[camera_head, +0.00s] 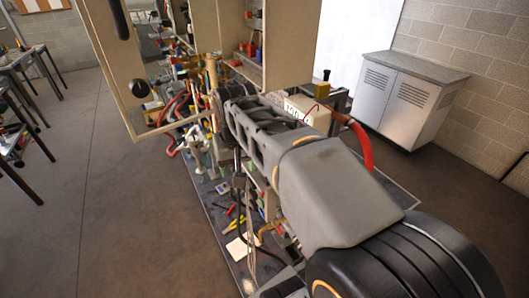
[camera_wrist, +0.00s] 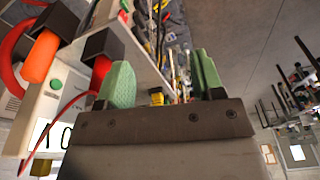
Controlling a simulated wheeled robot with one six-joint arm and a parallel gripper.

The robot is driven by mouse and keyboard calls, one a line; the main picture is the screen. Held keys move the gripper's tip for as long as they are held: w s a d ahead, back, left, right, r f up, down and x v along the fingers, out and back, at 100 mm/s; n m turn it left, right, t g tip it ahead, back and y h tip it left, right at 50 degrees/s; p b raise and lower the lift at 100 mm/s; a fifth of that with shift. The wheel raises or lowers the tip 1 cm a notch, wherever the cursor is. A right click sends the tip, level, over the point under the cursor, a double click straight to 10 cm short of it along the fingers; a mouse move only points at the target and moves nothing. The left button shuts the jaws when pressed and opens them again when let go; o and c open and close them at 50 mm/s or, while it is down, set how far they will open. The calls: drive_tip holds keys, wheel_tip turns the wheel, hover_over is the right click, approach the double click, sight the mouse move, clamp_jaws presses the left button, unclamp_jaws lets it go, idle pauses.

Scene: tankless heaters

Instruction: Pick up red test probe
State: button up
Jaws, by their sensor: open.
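My gripper (camera_wrist: 163,82) shows in the wrist view with two green-padded fingers, spread apart and with nothing held between them. In the head view my own arm hides it. A white meter box (camera_wrist: 50,108) with dark digits is left of the fingers in the wrist view; it also shows in the head view (camera_head: 307,116). A thick orange-red cylinder (camera_wrist: 40,57) with a black collar and a second red piece (camera_wrist: 101,69) in a black holder are by the box. A thin red lead (camera_wrist: 68,100) curves across it. I cannot tell which red part is the test probe.
A cluttered bench (camera_head: 218,224) with several hand tools runs under my arm. An open tan cabinet door (camera_head: 108,60) stands at the left, and a grey cabinet (camera_head: 405,100) is at the right wall. Floor (camera_head: 90,200) at the left is clear.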

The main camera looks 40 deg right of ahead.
drive_tip(key=d+r+m, duration=0.1)
drive_tip(key=d+r, duration=0.2)
drive_tip(key=w+d+r+m+g+p, duration=0.1)
drive_tip(key=d+r+m, duration=0.1)
drive_tip(key=d+r, duration=0.1)
drive_tip(key=d+r+m, duration=0.1)
drive_tip(key=d+r, duration=0.3)
drive_tip(key=shift+w+r+m+g, duration=0.3)
drive_tip(key=shift+w+g, duration=0.05)
drive_tip(key=shift+g, duration=0.05)
drive_tip(key=shift+s+d+f, duration=0.1)
drive_tip(key=shift+d+f, duration=0.05)
drive_tip(key=shift+d, duration=0.15)
wheel_tip(320, 180, down, 6)
drive_tip(key=shift+d+f, duration=0.15)
drive_tip(key=shift+f, duration=3.15)
drive_tip(key=shift+c, duration=0.2)
drive_tip(key=c, duration=1)
drive_tip(key=shift+r, duration=5.05)
